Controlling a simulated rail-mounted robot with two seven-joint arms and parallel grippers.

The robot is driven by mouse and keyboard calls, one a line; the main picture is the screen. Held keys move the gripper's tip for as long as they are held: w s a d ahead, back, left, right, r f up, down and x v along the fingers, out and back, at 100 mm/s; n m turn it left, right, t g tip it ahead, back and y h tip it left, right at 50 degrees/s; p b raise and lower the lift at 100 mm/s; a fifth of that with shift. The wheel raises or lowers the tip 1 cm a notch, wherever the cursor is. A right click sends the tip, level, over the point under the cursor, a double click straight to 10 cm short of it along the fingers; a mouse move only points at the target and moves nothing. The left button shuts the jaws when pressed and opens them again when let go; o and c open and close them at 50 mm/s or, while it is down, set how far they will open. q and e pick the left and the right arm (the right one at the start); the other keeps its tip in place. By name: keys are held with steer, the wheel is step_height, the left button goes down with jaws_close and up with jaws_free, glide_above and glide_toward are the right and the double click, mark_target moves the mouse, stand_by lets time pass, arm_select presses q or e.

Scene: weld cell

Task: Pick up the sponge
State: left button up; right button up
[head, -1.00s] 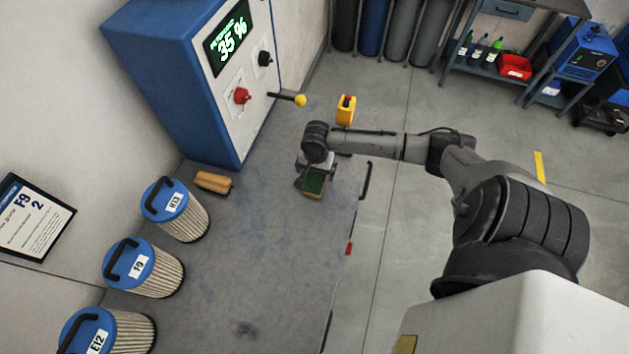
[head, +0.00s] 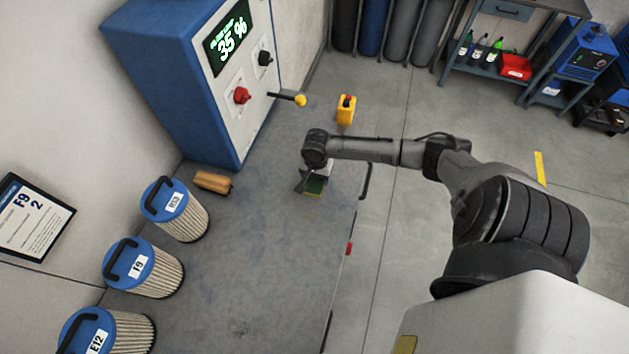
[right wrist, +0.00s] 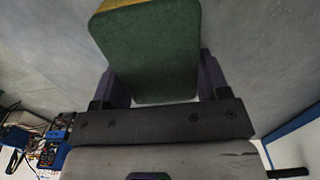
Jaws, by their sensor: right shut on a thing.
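The sponge (head: 314,187) has a green face and a yellow layer. In the head view it shows at the end of my right arm, over the grey table, partly covered by the gripper. In the right wrist view the sponge (right wrist: 150,50) fills the space between the two fingers, its green face toward the camera. My right gripper (head: 312,182) is shut on the sponge; its fingers also show in the right wrist view (right wrist: 160,80). How far the sponge is above the table is hard to tell. My left gripper is not in view.
On the table (head: 260,260) stand three blue-capped filters (head: 180,210) at the left and a wooden-backed brush (head: 212,182). A blue cabinet (head: 170,80) with a yellow-tipped lever (head: 300,100) and a yellow button box (head: 346,110) are at the back. The table's middle is clear.

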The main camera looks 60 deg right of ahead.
steer(key=shift+c, duration=1.4)
steer(key=shift+r, duration=0.1)
steer(key=shift+r, duration=0.6)
step_height(320, 180, up, 3)
steer(key=shift+r, duration=0.1)
steer(key=s+r+p, duration=0.2)
steer(key=s+r, duration=0.4)
steer(key=s, duration=0.5)
steer(key=shift+s+d+r, duration=0.2)
steer(key=shift+s+d, duration=0.1)
